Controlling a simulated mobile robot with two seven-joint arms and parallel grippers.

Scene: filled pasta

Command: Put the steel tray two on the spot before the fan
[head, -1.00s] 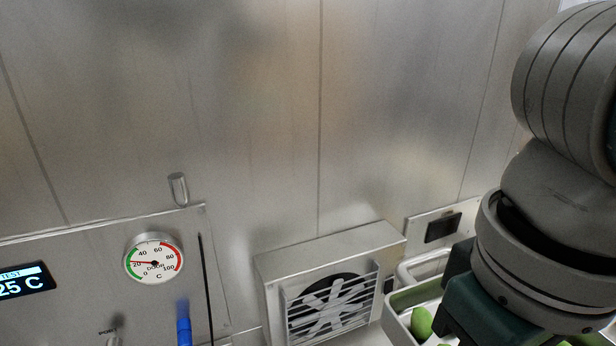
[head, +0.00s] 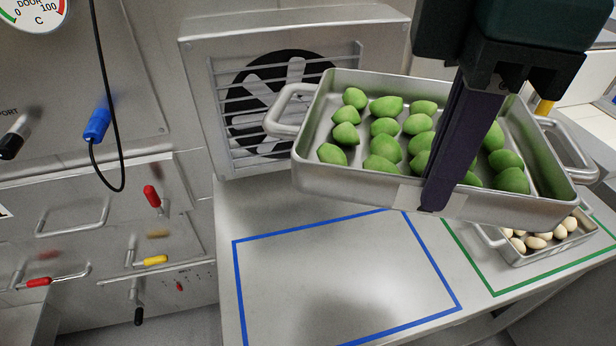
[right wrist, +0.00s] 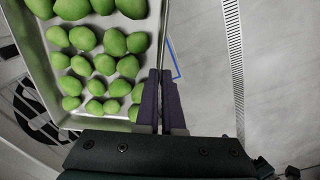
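A steel tray (head: 335,183) with two loop handles holds several green filled pasta pieces (head: 383,145). My right gripper (head: 432,200) is shut on its near long wall and holds it, slightly tilted, in the air. In the right wrist view, the fingers (right wrist: 161,88) close on the wall of the tray (right wrist: 38,75). The fan (head: 205,95) stands behind, partly hidden by the tray. The spot before the fan is a blue-outlined rectangle (head: 335,275) on the worktop, empty where visible; the tray hangs above and behind its right part. My left gripper is not in view.
A second steel tray (head: 520,262) with cream-coloured pieces stands in a green outline (head: 565,272) to the right. At the left are a panel with a blue plug (head: 97,124) on a black cable, and several coloured-tipped handles. The worktop's front edge is near the bottom.

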